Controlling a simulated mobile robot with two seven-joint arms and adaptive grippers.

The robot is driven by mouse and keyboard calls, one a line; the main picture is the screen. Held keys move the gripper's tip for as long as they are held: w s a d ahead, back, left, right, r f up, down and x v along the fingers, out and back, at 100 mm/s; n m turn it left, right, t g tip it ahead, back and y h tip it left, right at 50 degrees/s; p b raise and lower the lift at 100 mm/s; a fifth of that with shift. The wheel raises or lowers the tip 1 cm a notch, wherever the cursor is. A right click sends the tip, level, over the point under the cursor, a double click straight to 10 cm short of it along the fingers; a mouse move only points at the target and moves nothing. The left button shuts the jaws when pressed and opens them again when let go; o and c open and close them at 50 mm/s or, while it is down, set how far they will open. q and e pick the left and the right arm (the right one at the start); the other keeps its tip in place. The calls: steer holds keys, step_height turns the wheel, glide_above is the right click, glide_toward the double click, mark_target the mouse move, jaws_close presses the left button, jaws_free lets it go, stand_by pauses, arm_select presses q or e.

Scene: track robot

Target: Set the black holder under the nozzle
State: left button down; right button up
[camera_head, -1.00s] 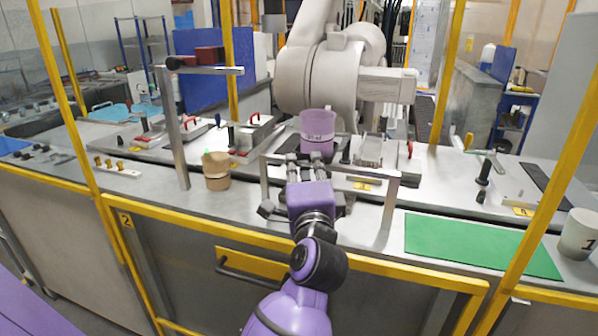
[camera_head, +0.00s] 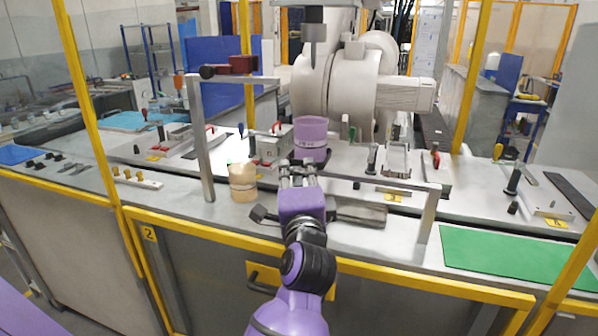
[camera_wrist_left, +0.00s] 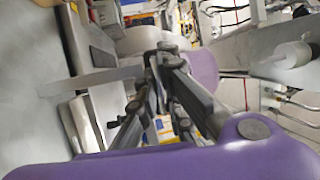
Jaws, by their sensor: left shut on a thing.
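A purple cup (camera_head: 311,138) is at the fingertips of my left gripper (camera_head: 298,172), upright and above the bench in the head view. The gripper is shut on the cup. In the left wrist view the dark fingers (camera_wrist_left: 165,52) meet in front of the purple cup (camera_wrist_left: 203,68), and the exact contact is partly hidden. A grey nozzle-like cylinder (camera_head: 314,33) hangs at the top of the head view, above and behind the cup. I cannot pick out the black holder for sure. My right gripper is not in view.
A tan cup (camera_head: 243,184) stands left of the gripper, near a metal post (camera_head: 199,140). A low metal frame (camera_head: 428,215) stands to the right. A green mat (camera_head: 520,256) lies clear at the right. Toggle clamps (camera_head: 372,160) and a large white robot arm (camera_head: 345,85) are behind.

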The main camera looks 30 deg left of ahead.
arm_select(q)
steer(key=shift+a+f, duration=0.15)
steer(key=shift+a, duration=0.05)
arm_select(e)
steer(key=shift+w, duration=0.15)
arm_select(q)
steer(key=c, duration=2.2)
jaws_free()
steer(key=shift+s+a, duration=0.1)
steer(key=shift+a, duration=0.1)
steer(key=shift+d, duration=0.15)
steer(key=shift+s+d, duration=0.15)
steer(key=shift+d, duration=0.05)
steer(key=v, duration=1.1)
steer(key=shift+s, duration=0.15)
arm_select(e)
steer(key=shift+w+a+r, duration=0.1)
arm_select(q)
steer(key=shift+f, duration=0.1)
